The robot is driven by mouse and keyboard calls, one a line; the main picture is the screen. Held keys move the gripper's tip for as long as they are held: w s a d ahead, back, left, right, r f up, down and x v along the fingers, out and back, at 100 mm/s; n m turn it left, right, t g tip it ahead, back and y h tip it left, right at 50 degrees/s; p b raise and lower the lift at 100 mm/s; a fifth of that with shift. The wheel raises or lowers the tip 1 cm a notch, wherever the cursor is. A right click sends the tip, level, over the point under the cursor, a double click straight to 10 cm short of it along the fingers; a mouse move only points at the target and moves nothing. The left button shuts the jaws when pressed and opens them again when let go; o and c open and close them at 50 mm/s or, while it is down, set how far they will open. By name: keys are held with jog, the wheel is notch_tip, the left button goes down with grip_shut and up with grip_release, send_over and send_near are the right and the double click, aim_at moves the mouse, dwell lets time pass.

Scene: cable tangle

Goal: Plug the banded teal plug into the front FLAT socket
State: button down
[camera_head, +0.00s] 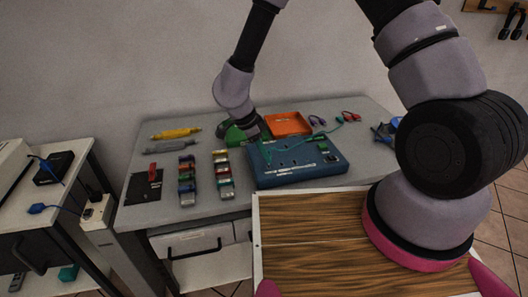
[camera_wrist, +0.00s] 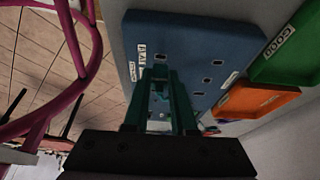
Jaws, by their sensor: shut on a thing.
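The blue socket board (camera_head: 300,172) lies on the grey table, and it fills the upper middle of the wrist view (camera_wrist: 190,35). It has several dark slots and white labels; one label (camera_wrist: 142,60) appears to read FLAT. My gripper (camera_head: 262,138) is over the board's left end in the head view. In the wrist view my gripper (camera_wrist: 162,78) is shut on the teal plug (camera_wrist: 160,95), close to the board beside the FLAT label. The plug is mostly hidden between the fingers. Its band, and whether its tip touches the board, I cannot tell.
An orange tray (camera_head: 288,123) and a green tray (camera_head: 233,137) stand behind the board. A thin teal cable (camera_head: 325,132) runs over the board to the right. Several coloured blocks (camera_head: 187,180), a yellow tool (camera_head: 176,133) and a black mat (camera_head: 144,187) lie left.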

jog(key=shift+f, duration=1.05)
dwell(0.4)
jog(key=c, duration=0.7)
grip_release()
jog(key=shift+o, duration=0.2)
